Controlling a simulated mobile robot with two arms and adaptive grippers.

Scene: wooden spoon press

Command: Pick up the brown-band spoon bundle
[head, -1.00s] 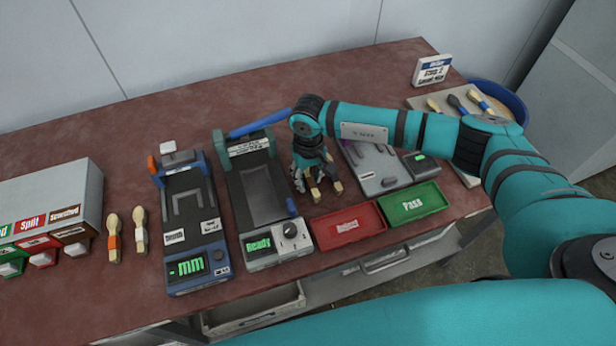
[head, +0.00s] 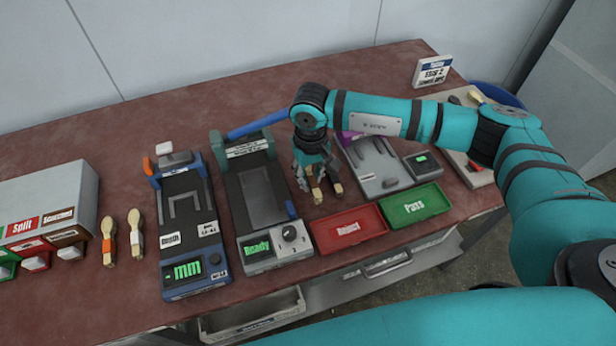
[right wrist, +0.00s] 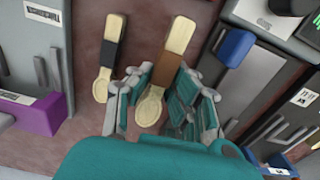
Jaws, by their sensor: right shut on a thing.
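The brown-band spoon bundle (right wrist: 167,68) lies on the red-brown table between the fingers of my right gripper (right wrist: 158,104) in the right wrist view. In the head view my right gripper (head: 316,178) points down, with the pale handle end of the brown-band bundle (head: 317,196) sticking out towards the front. I cannot tell any lift off the table. A dark-band spoon bundle (right wrist: 109,58) lies close beside it, outside the grip. My left gripper is out of view.
A green-backed press (head: 262,195) showing "Ready" stands left of the gripper, a grey device (head: 380,165) right. Red Reject (head: 348,228) and green Pass (head: 414,204) trays lie in front. Orange-band (head: 109,238) and white-band (head: 136,236) bundles lie far left.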

